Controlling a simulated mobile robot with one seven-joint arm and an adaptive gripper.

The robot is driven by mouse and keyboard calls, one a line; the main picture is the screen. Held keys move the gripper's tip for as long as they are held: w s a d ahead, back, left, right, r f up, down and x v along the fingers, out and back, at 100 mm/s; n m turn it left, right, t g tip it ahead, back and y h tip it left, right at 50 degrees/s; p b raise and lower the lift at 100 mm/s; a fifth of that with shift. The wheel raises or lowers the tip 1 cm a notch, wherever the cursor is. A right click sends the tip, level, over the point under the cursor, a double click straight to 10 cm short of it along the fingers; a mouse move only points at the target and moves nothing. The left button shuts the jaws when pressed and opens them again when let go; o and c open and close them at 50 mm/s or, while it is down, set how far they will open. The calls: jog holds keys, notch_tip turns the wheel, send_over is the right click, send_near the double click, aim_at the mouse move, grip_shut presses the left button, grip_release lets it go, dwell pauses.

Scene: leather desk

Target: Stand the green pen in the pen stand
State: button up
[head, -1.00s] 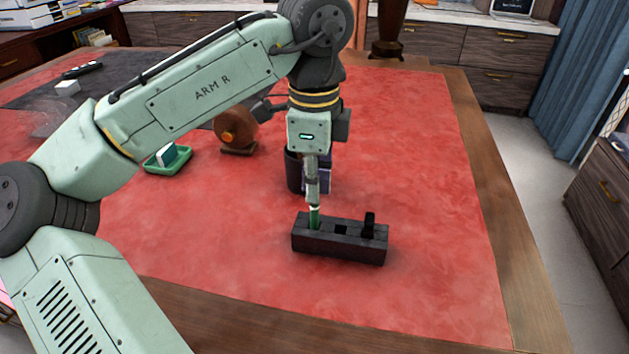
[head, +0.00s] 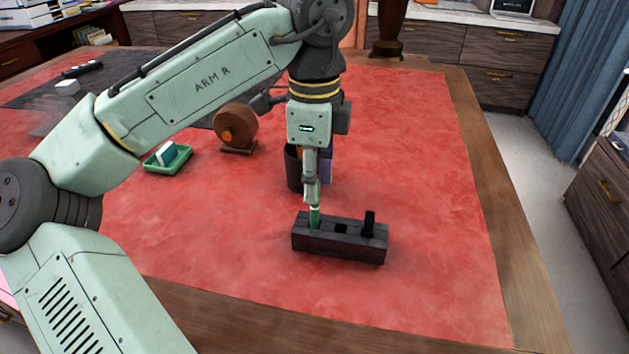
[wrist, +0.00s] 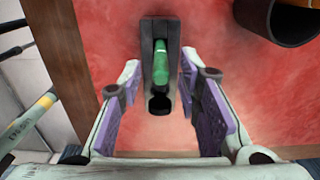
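The dark pen stand (head: 340,248) sits on the red desk top. The green pen (head: 315,216) stands upright in its left hole. The middle hole is empty, and a black piece (head: 369,223) stands up at the right. My gripper (head: 312,190) is directly above the left end of the stand, at the pen's upper part. In the wrist view, the purple-padded fingers of my gripper (wrist: 162,124) are spread wide on either side, with clear gaps to the green pen (wrist: 161,68) and the pen stand (wrist: 147,72). The pen's lower end is hidden inside the stand.
A dark cup (head: 293,170) stands just behind my gripper. A green tray (head: 180,165) holding a small block and a round brown object (head: 236,128) are farther left. The red desk top (head: 440,200) is clear right of the stand.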

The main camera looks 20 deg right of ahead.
notch_tip(320, 180, up, 11)
jog(key=p, duration=0.1)
dwell(0.6)
